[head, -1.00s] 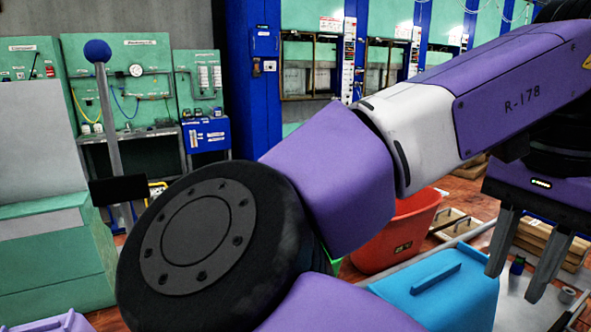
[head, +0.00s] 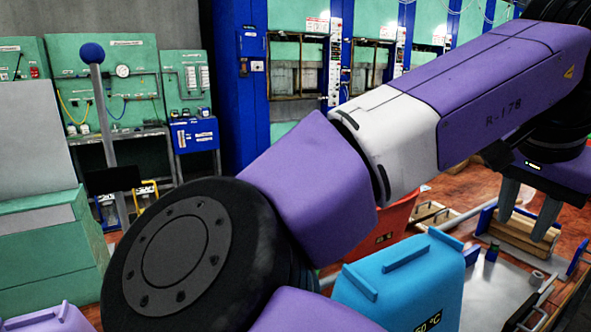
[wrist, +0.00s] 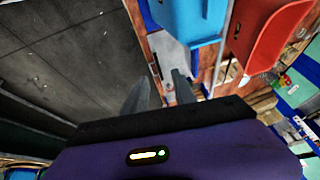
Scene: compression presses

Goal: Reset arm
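My arm, in purple and white panels marked R-178, stretches across the head view from lower middle to upper right. My gripper (head: 525,224) hangs at its right end with two grey fingers pointing down. A gap shows between the fingers, with nothing between them. In the wrist view, my gripper (wrist: 162,80) also shows its two fingers apart and empty. In the head view the fingers appear in front of a wooden crate; I cannot tell how far off it is.
A blue bin (head: 385,287) marked °C stands below my arm, with a red bin (head: 397,222) behind it. A wooden crate (head: 515,232) lies at right. A ball-topped lever (head: 92,52) and green press panels stand at left. Blue press frames (head: 252,85) line the back.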

